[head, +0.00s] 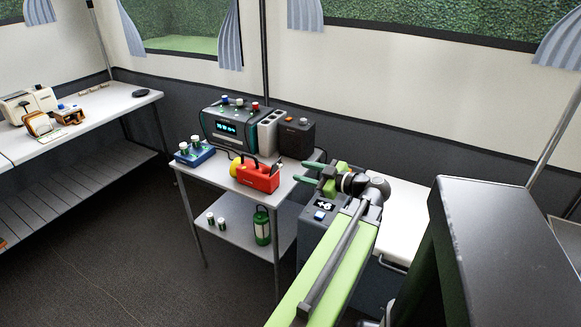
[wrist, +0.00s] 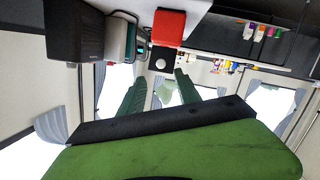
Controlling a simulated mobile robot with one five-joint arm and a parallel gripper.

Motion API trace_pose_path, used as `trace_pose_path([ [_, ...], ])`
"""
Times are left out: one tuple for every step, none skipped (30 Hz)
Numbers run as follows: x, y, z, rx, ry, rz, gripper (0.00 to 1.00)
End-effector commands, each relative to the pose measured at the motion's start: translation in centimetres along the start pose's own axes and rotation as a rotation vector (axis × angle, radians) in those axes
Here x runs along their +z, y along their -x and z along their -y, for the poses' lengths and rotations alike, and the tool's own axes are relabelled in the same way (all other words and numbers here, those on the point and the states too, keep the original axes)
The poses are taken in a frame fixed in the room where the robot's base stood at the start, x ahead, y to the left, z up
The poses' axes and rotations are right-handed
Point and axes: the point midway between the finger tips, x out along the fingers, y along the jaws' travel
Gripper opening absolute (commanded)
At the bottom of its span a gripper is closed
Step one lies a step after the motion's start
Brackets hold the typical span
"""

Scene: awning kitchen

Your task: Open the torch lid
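A red torch (head: 258,178) with a dark-topped handle and a yellow end (head: 236,167) stands on the small grey table. Its lid cannot be made out clearly. A red block that looks like the torch (wrist: 169,28) shows at the top of the wrist view, beyond the fingertips. My gripper (head: 303,171) has green fingers, held apart with nothing between them. It is to the right of the torch, near the table's right edge, and apart from it. In the wrist view, the open gripper (wrist: 160,76) points toward the scene.
A dark device with a lit display (head: 228,126), a grey block and a black box (head: 296,136) stand behind the torch. A blue tray with small bottles (head: 194,153) is to its left. A green bottle (head: 262,226) is on the lower shelf. A white bench (head: 85,118) is at left.

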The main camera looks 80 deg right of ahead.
Motion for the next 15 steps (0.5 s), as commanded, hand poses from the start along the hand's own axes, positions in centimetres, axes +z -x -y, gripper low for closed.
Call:
trace_pose_path([
  [-0.3, 1.7, -0.1, 0.004, -0.001, 0.002, 0.40],
  [-0.2, 2.5, -0.1, 0.004, -0.001, 0.002, 0.40],
  [-0.2, 3.6, -0.1, 0.004, 0.000, 0.002, 0.40],
  [-0.2, 4.5, -0.1, 0.003, 0.000, 0.002, 0.40],
  [-0.2, 5.2, -0.1, 0.003, 0.000, 0.002, 0.40],
  [-0.2, 6.1, -0.1, 0.003, 0.000, 0.001, 0.40],
  [-0.2, 6.7, -0.1, 0.003, 0.000, 0.001, 0.40],
  [-0.2, 7.3, -0.1, 0.002, 0.000, 0.001, 0.40],
  [-0.1, 8.0, -0.1, 0.002, 0.000, 0.001, 0.40],
  [-0.1, 8.4, -0.1, 0.002, 0.000, 0.001, 0.40],
  [-0.1, 8.8, -0.1, 0.001, 0.000, 0.001, 0.40],
  [-0.1, 9.2, 0.0, 0.001, 0.000, 0.001, 0.40],
  [-0.1, 9.4, 0.0, 0.000, 0.000, 0.001, 0.40],
  [-0.1, 9.6, 0.0, 0.000, 0.000, 0.000, 0.40],
  [-0.1, 9.7, 0.0, 0.000, 0.000, 0.000, 0.40],
])
